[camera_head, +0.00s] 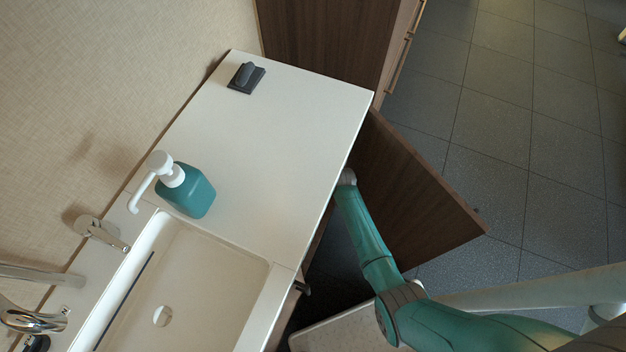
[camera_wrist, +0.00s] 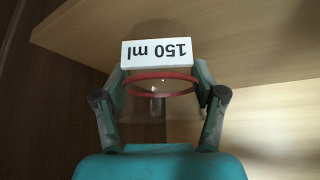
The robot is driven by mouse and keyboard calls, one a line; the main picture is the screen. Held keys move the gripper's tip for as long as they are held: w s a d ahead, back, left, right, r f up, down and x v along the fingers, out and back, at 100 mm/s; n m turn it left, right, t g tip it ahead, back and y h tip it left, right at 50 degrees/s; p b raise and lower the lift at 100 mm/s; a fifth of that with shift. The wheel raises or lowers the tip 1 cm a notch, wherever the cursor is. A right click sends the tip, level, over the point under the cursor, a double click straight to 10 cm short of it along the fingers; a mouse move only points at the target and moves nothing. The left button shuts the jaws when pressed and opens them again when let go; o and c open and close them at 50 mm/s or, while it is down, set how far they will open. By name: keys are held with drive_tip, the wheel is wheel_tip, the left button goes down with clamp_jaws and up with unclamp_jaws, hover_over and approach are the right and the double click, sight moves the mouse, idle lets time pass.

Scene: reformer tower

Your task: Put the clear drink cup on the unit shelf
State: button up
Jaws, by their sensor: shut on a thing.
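The clear cup (camera_wrist: 157,106) shows in the wrist view as a see-through body with a red ring around its rim. A white plate reading "150 ml" (camera_wrist: 157,53) shows upside down at its far side; I cannot tell whether it is fixed to the cup. My gripper (camera_wrist: 159,84) is shut on the cup, one finger on each side. Light wood boards of the unit (camera_wrist: 235,40) lie just beyond and to the right; I cannot tell whether the cup touches them. In the head view my arm reaches under the counter, and gripper and cup are hidden.
An open dark wood door (camera_head: 425,195) stands beside my arm. The white counter (camera_head: 285,120) holds a teal soap bottle (camera_head: 188,190), a dark block (camera_head: 246,78) and a sink (camera_head: 190,285). Grey tiled floor (camera_head: 510,130) is clear at right.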

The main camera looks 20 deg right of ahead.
drive_tip(key=o, duration=1)
drive_tip(key=shift+f, duration=0.1)
drive_tip(key=v, duration=1.2)
drive_tip(key=shift+s, duration=0.1)
